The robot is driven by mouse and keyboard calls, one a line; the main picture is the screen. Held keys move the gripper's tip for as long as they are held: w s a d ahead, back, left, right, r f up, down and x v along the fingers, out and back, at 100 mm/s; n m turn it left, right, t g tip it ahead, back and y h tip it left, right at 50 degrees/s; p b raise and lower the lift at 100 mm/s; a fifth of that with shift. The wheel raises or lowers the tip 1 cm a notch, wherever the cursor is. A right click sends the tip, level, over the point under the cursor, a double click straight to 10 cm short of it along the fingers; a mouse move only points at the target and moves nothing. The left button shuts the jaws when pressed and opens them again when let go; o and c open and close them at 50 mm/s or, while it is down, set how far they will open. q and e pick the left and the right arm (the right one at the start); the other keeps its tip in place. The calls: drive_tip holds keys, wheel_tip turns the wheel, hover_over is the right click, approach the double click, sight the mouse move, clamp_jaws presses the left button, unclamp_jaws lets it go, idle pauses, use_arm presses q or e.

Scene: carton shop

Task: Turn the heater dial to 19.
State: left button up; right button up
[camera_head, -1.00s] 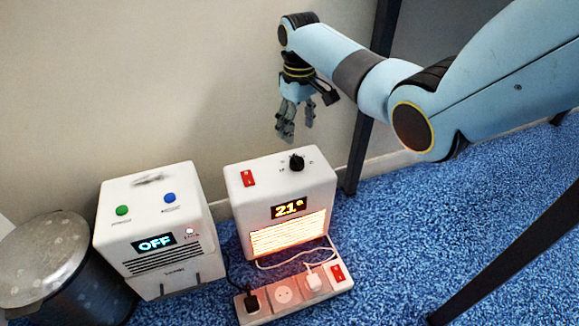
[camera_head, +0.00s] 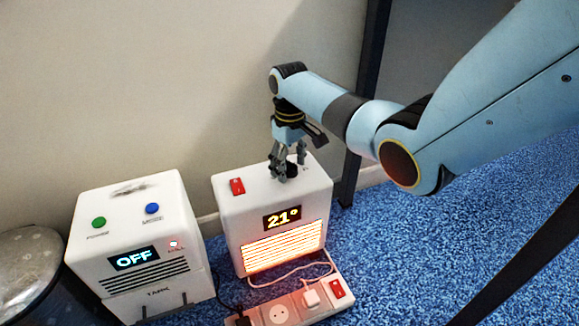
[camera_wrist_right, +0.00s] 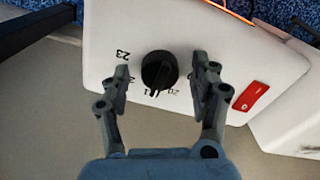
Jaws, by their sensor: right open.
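The white heater (camera_head: 262,200) stands on the blue carpet, its display (camera_head: 283,218) reading 21° and its front grille glowing orange. Its black dial (camera_head: 292,168) is on the top face, partly hidden by my right gripper (camera_head: 287,172) in the head view. In the right wrist view the dial (camera_wrist_right: 159,70) sits between the two open fingertips of my right gripper (camera_wrist_right: 162,76), with a gap on each side. Numbers ring the dial; 23 is legible at its left, others are partly hidden. My left gripper is not in view.
A red switch (camera_head: 237,186) is on the heater's top, left of the dial. A white box (camera_head: 140,245) reading OFF with green and blue buttons stands at left, beside a metal bin (camera_head: 28,262). A power strip (camera_head: 290,308) lies in front. Dark table legs (camera_head: 367,100) stand at right.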

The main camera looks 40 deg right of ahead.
drive_tip(key=c, duration=1.2)
drive_tip(key=shift+r+n+p, duration=0.1)
drive_tip(key=shift+n+p, duration=0.25)
drive_tip(key=shift+n, duration=0.05)
drive_tip(key=shift+r+n+p, duration=0.1)
drive_tip(key=shift+n+p, duration=0.4)
drive_tip(key=shift+n, duration=0.1)
drive_tip(key=n+p, duration=0.2)
drive_tip(key=n, duration=0.4)
drive_tip(key=shift+p, duration=0.4)
drive_tip(key=shift+n, duration=0.5)
drive_tip(key=n, duration=0.1)
drive_tip(key=n+p, duration=0.1)
drive_tip(key=n, duration=0.1)
drive_tip(key=shift+f+n, duration=0.2)
drive_tip(key=shift+n, duration=0.1)
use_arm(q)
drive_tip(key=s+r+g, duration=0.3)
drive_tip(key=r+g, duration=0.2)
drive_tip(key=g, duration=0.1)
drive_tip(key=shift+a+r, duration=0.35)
use_arm(e)
drive_tip(key=n, duration=0.5)
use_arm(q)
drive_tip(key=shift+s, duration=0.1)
use_arm(e)
drive_tip(key=shift+n, duration=0.3)
